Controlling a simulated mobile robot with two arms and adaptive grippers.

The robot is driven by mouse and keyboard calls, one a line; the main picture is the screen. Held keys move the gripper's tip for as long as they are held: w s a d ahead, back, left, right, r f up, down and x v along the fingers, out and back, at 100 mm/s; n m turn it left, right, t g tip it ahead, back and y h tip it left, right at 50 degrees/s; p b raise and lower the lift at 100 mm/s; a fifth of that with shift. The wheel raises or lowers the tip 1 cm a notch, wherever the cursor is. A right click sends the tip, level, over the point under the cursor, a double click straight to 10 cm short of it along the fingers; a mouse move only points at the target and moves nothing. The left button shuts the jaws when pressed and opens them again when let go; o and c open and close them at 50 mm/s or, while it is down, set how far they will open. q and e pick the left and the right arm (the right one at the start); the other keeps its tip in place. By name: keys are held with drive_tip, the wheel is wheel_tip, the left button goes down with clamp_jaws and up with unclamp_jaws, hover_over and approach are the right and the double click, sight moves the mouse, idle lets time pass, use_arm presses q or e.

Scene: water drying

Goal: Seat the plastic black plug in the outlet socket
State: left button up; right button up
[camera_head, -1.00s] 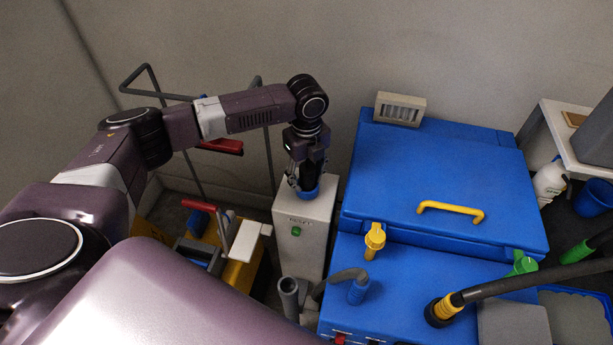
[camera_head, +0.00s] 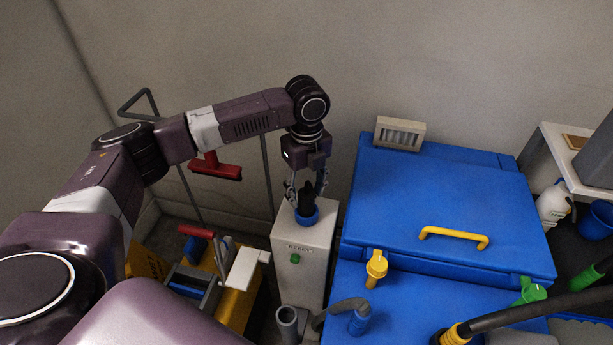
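The black plug (camera_head: 306,198) stands upright in the blue-ringed outlet socket (camera_head: 307,217) on top of the grey box marked RESET (camera_head: 312,243). The plug's lower end is hidden inside the ring, so I cannot see how deep it sits. My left gripper (camera_head: 306,190) is above the socket, pointing down. Its fingers are spread, one on each side of the plug, with gaps showing between them and the plug. My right gripper is not in view.
A large blue machine (camera_head: 440,200) with a yellow handle (camera_head: 454,238) stands right of the box. A yellow tap (camera_head: 376,266) and a black hose (camera_head: 530,308) are on its front part. A yellow cleaning cart (camera_head: 238,303) is at left. A grey wall is behind.

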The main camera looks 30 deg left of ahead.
use_arm(q)
wheel_tip(320, 180, up, 8)
drive_tip(key=shift+f+b, duration=0.1)
drive_tip(key=shift+b, duration=0.65)
